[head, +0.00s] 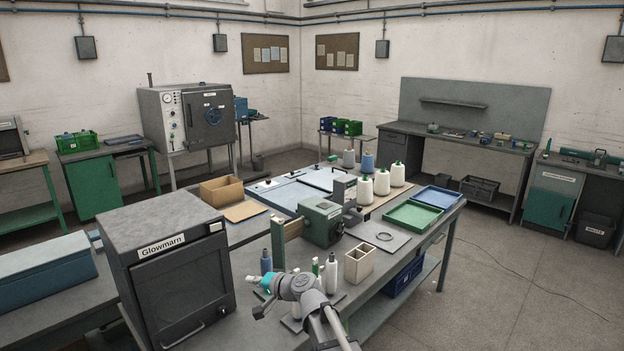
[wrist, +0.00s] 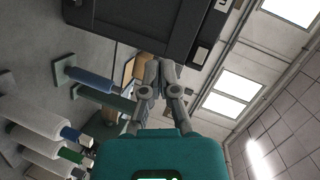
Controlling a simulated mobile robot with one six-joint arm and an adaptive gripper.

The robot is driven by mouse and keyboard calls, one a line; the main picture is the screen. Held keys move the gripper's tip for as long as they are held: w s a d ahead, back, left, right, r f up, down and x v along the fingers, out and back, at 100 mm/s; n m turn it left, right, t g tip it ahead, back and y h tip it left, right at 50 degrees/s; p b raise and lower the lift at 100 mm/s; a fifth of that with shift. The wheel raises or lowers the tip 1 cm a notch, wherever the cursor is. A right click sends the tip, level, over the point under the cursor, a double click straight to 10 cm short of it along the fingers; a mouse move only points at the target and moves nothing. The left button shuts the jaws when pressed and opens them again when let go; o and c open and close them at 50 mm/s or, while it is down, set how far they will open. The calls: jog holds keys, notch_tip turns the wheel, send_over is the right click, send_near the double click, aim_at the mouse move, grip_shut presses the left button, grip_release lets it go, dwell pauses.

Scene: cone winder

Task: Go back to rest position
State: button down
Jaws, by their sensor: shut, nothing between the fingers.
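My gripper (head: 251,279) shows small in the head view, at the end of my raised arm above the front edge of the middle bench. Its teal body and grey fingers point left, toward the Glowmarn cabinet. In the wrist view the two fingers of my gripper (wrist: 157,75) reach up from the teal body and are shut with nothing between them. The dark box-shaped cabinet (wrist: 140,22) fills the top of that view, beyond the fingertips; contact is not seen.
The Glowmarn cabinet (head: 185,275) stands left of my gripper. White cones (head: 382,182) and a green tray (head: 412,217) lie farther right. Open floor (head: 510,270) is at the right.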

jog(key=s+d+f+n+g+h, duration=0.1)
jog(key=s+d+f+h, duration=0.3)
jog(key=d, duration=0.7)
jog(key=s+d+f+n+g+h, duration=0.1)
jog(key=s+d+f+g+h, duration=0.3)
jog(key=s+d, duration=0.4)
jog(key=s+d+f+g+h, duration=0.2)
jog(key=s+d+f+h, duration=0.2)
jog(key=d, duration=1.1)
jog(key=s+f, duration=0.1)
jog(key=s, duration=0.2)
jog(key=shift+d+f+n+h, duration=0.25)
jog(key=shift+f+n+h, duration=0.05)
jog(key=shift+n+h, duration=0.1)
jog(key=shift+s, duration=0.15)
